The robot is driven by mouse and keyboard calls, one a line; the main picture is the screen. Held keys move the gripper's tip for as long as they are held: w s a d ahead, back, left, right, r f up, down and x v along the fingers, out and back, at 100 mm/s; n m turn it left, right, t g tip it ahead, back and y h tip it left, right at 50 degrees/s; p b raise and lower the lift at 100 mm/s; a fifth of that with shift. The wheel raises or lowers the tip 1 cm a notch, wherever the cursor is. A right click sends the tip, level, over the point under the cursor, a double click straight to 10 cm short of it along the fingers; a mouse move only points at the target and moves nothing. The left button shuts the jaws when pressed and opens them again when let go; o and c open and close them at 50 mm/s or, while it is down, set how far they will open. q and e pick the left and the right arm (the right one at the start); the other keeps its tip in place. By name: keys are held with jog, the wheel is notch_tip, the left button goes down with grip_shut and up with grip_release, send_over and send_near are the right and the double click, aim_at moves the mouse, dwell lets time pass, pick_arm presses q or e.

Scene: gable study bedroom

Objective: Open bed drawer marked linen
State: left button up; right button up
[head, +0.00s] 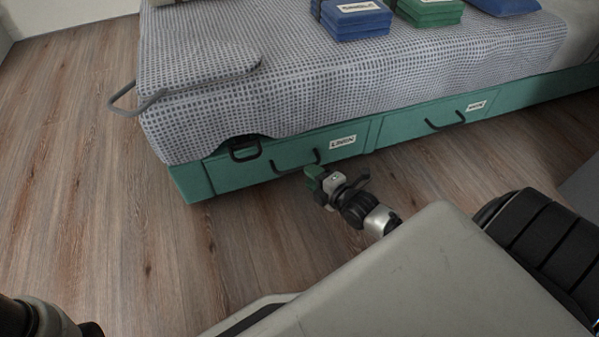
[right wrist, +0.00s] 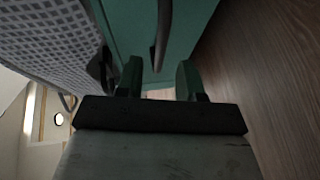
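The green bed drawer (head: 260,170) marked LINEN is the left one in the bed's front and looks shut. Its white label (head: 343,141) sits near its upper right. Its dark bar handle (head: 297,163) is left of and below the label. My right gripper (head: 316,178) is just in front of the drawer, near the handle's right end. In the right wrist view the gripper (right wrist: 159,75) has its green fingers apart. The dark handle (right wrist: 163,35) runs between and beyond them; I cannot tell whether it touches. Only part of my left arm shows, at the lower left.
A second green drawer (head: 425,125) with its own handle and label is to the right. A dark loop (head: 245,149) hangs at the linen drawer's upper left. Folded blue cloths (head: 355,22) and green cloths (head: 430,12) lie on the bed. The wooden floor (head: 90,180) is clear at left.

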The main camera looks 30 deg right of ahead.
aim_at(300, 168)
jog(key=b+x, duration=0.2)
jog(key=x, duration=0.3)
jog(key=shift+f+b, duration=0.1)
jog(key=shift+b, duration=0.25)
jog(key=shift+c, duration=0.5)
grip_shut()
